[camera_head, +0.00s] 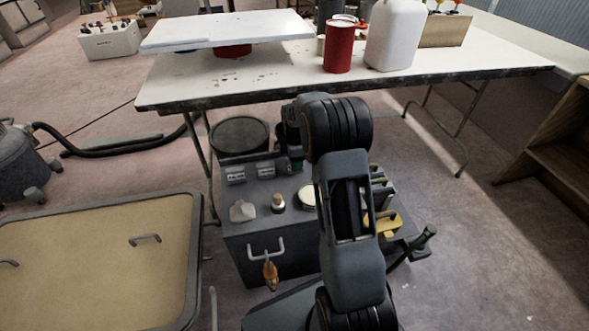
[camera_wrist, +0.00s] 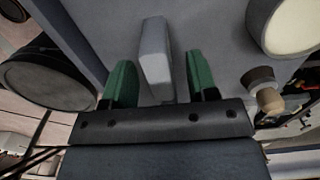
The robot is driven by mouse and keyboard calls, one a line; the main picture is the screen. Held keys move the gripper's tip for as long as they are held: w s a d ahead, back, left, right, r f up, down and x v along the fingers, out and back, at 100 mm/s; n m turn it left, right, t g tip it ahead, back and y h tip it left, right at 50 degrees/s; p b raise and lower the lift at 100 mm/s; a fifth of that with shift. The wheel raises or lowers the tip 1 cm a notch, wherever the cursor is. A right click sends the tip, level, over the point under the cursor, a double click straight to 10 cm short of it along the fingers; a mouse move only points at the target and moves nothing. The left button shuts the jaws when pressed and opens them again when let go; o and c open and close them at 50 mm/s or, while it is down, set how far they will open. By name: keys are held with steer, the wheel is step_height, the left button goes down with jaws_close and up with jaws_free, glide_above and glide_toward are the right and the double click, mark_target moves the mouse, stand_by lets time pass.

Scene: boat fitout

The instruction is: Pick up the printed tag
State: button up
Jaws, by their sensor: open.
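Two small pale tags with dark print stand at the back of the grey box top in the head view, one on the left (camera_head: 235,175) and one on the right (camera_head: 265,170). I cannot tell which of them the task means. In the wrist view, a plain pale-grey upright piece (camera_wrist: 156,55) stands between the green fingers of my gripper (camera_wrist: 155,78). It looks like a tag seen without its print. My gripper is open, with a gap visible on each side of it. In the head view my gripper (camera_head: 295,163) is partly hidden by my arm.
The grey box top also holds a knobbed bottle (camera_head: 278,203), a clear pale piece (camera_head: 242,211) and a white-lidded can (camera_head: 307,198). A dark bucket (camera_head: 238,137) stands behind. The table edge (camera_head: 350,88) is beyond my arm.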

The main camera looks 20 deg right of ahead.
steer(key=shift+r, duration=0.1)
jaws_close()
stand_by(0.4)
